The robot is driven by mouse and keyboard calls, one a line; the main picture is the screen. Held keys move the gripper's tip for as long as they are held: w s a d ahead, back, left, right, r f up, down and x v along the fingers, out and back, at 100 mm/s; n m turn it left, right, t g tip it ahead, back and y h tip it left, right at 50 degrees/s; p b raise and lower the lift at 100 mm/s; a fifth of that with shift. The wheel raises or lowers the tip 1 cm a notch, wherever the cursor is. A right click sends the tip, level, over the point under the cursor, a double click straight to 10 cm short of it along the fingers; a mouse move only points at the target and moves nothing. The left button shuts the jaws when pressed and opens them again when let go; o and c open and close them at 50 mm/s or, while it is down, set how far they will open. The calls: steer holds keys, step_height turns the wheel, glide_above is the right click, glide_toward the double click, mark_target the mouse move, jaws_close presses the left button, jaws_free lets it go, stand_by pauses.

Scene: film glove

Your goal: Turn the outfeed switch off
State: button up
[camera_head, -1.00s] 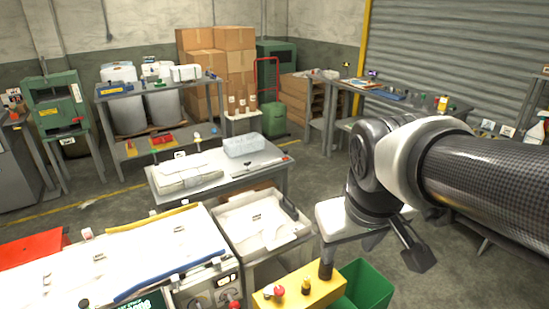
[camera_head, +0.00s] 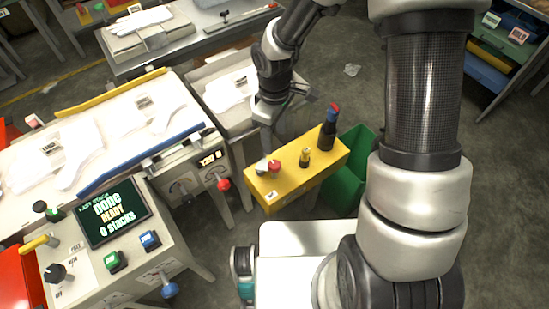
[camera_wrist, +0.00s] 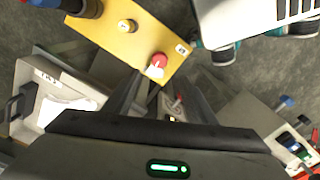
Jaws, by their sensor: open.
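A yellow box (camera_head: 290,181) stands right of the white machine. On it are a red knob (camera_head: 274,166) with a small whitish part beside it, a small yellow-and-black knob (camera_head: 305,157) and a dark post with blue and red bands (camera_head: 328,127). I cannot read which control is the outfeed switch. My gripper (camera_head: 270,137) hangs near the box's left end, its fingers hard to make out there. In the wrist view my gripper (camera_wrist: 150,88) is open and empty, with the red knob (camera_wrist: 158,60) just beyond its fingers. The yellow box (camera_wrist: 105,42) lies behind it.
A green bin (camera_head: 350,180) stands right of the yellow box. A console with a screen (camera_head: 113,213), a green button (camera_head: 113,262) and a blue button (camera_head: 150,240) is at lower left.

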mark_target(275, 164)
step_height(275, 164, down, 14)
steer(key=b, duration=0.2)
steer(key=shift+r+b, duration=0.15)
steer(key=shift+b, duration=0.25)
steer(key=shift+c, duration=0.2)
steer(key=c, duration=1)
